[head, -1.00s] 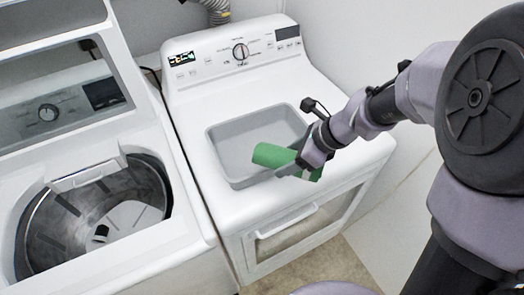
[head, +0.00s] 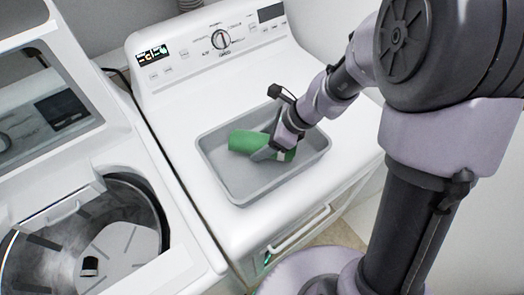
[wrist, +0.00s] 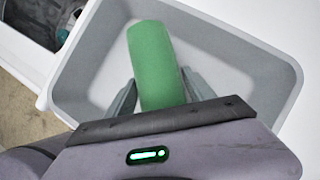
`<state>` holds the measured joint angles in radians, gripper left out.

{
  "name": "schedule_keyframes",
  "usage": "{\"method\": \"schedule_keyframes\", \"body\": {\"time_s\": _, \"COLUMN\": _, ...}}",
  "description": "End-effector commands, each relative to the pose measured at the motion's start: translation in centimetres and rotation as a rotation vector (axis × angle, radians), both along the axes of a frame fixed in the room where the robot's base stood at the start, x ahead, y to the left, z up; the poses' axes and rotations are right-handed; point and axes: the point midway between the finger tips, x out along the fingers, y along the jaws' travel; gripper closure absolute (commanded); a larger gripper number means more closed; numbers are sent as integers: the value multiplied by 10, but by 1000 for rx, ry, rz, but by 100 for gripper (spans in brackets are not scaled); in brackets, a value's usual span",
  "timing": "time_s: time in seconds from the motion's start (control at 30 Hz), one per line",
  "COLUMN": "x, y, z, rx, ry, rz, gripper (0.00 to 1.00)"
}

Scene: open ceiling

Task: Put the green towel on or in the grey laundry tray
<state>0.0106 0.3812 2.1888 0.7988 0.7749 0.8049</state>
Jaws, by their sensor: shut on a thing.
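The green towel (head: 249,142) is a rolled cylinder. My gripper (head: 268,152) is shut on it, and the towel sticks out on both sides of the fingers. The grey laundry tray (head: 237,193) is a shallow rectangular tray on top of the dryer. Gripper and towel are over the tray, within its outline. In the wrist view the towel (wrist: 153,62) lies between the two fingers (wrist: 156,90), with the tray (wrist: 268,62) around it. Whether the towel touches the tray floor I cannot tell.
The white dryer (head: 190,110) bears the tray and has a control panel with a dial at its back. At the left stands an open top-loading washer (head: 165,262) with a metal drum (head: 60,255). A wall rises behind the dryer.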

Motion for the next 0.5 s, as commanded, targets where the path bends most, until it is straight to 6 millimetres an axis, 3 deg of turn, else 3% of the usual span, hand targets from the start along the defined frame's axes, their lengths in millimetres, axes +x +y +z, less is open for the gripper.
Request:
{"method": "schedule_keyframes", "body": {"time_s": 0.03, "x": -1, "y": 0, "z": -16, "rx": 1, "ry": 3, "rz": -1, "gripper": 92}}
{"method": "schedule_keyframes", "body": {"time_s": 0.1, "x": 0, "y": 0, "z": -30, "rx": 1, "ry": 3, "rz": -1, "gripper": 92}}
{"method": "schedule_keyframes", "body": {"time_s": 0.43, "x": 0, "y": 0, "z": -32, "rx": 0, "ry": 0, "rz": 0, "gripper": 92}}
{"method": "schedule_keyframes", "body": {"time_s": 0.47, "x": 0, "y": 0, "z": -32, "rx": 0, "ry": 0, "rz": 0, "gripper": 34}}
{"method": "schedule_keyframes", "body": {"time_s": 0.5, "x": 0, "y": 0, "z": -31, "rx": 0, "ry": 0, "rz": 0, "gripper": 26}}
